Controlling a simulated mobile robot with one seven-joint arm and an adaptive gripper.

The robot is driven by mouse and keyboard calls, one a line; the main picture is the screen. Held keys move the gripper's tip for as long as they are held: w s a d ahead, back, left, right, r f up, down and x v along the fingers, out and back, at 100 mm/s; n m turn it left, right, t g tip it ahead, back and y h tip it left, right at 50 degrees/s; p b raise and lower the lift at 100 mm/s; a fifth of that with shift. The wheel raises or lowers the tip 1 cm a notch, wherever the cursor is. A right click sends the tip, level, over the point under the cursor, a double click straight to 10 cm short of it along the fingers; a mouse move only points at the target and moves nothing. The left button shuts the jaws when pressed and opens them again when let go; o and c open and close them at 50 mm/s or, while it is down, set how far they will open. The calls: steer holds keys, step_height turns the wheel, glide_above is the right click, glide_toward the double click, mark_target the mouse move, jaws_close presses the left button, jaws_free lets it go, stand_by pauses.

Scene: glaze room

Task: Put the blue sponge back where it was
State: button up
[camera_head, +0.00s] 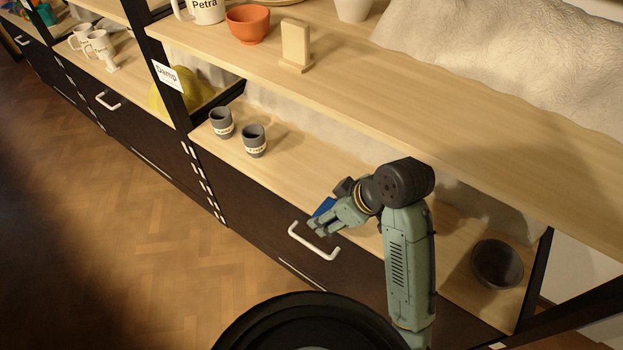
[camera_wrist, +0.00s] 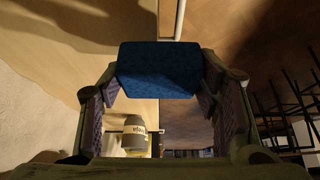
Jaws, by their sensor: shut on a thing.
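The blue sponge (camera_wrist: 158,70) is between the two fingers of my gripper (camera_wrist: 160,92) in the wrist view, and the gripper is shut on it. In the head view my gripper (camera_head: 318,224) is at the front edge of the lower shelf, close to a white drawer handle. Only a small blue part of the sponge (camera_head: 325,207) shows there, the rest being hidden by the gripper. I cannot tell from these views whether the sponge touches the shelf.
Two grey cups (camera_head: 254,141) stand on the lower shelf (camera_head: 300,165) to the left. A dark bowl (camera_head: 497,264) stands at its right end. The upper shelf (camera_head: 400,95) overhangs, with an orange bowl (camera_head: 248,24) and a wooden stand (camera_head: 296,45). A drawer handle (camera_head: 313,241) juts out below.

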mark_target(306, 188)
steer(key=w, duration=0.1)
steer(key=w+a+p, duration=0.1)
steer(key=w, duration=0.1)
steer(key=w+a, duration=0.1)
steer(key=shift+w+r+p, duration=0.15)
steer(key=shift+w+p, duration=0.2)
steer(key=w, duration=0.1)
steer(key=w+a+p, duration=0.1)
steer(key=w, duration=0.1)
steer(key=w+a+p, duration=0.1)
steer(key=shift+w+f, duration=0.35)
steer(key=shift+f, duration=0.6)
steer(key=shift+f+b, duration=0.35)
steer(key=shift+b, duration=0.15)
